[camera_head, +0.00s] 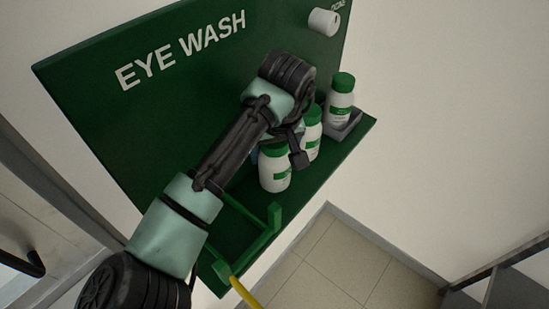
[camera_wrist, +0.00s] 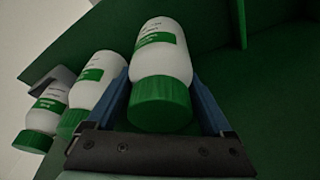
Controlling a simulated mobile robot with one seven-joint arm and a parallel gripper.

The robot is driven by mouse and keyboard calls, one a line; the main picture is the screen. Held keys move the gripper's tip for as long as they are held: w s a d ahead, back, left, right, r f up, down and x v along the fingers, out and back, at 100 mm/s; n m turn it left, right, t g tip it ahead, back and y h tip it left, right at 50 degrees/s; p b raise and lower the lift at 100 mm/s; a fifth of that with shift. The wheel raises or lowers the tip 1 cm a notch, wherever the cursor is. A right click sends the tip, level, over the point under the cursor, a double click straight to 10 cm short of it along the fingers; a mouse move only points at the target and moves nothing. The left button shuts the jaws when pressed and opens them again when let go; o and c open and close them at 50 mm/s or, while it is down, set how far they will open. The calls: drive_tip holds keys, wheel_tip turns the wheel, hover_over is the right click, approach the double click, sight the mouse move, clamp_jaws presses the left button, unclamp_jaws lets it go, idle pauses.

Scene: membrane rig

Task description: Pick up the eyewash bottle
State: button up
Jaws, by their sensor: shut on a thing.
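Several white eyewash bottles with green caps stand on the green eye wash station. My gripper (camera_wrist: 160,110) is shut on the nearest eyewash bottle (camera_wrist: 163,55), with one blue finger on each side of it just below the cap. That bottle also shows in the head view (camera_head: 275,170), upright at the front of the row. A second bottle (camera_head: 312,135) is close behind it, partly hidden by my gripper. A third bottle (camera_head: 341,98) stands farther back. Both other bottles show at the left in the wrist view. I cannot tell whether the held bottle touches the shelf.
The green board (camera_head: 110,115) marked EYE WASH rises behind the bottles. A grey holder (camera_head: 347,124) is beneath the farthest bottle. An empty green frame (camera_head: 262,238) is at the near end, with a yellow tube (camera_head: 243,292) below. A white knob (camera_head: 323,22) sticks out above.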

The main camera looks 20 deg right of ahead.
drive_tip(key=shift+d+r, duration=0.1)
drive_tip(key=shift+r, duration=0.1)
drive_tip(key=shift+s+r+b, duration=0.1)
drive_tip(key=shift+s+b, duration=0.05)
drive_tip(key=shift+b, duration=0.4)
wheel_tip(320, 180, up, 6)
drive_tip(key=shift+d+r+b, duration=0.1)
drive_tip(key=shift+r+b, duration=0.05)
drive_tip(key=shift+b, duration=0.7)
drive_tip(key=s+d, duration=0.5)
drive_tip(key=s, duration=0.3)
drive_tip(key=s+d, duration=0.5)
drive_tip(key=s, duration=0.3)
drive_tip(key=shift+s+d, duration=0.2)
drive_tip(key=shift+d, duration=0.15)
drive_tip(key=shift+r, duration=0.1)
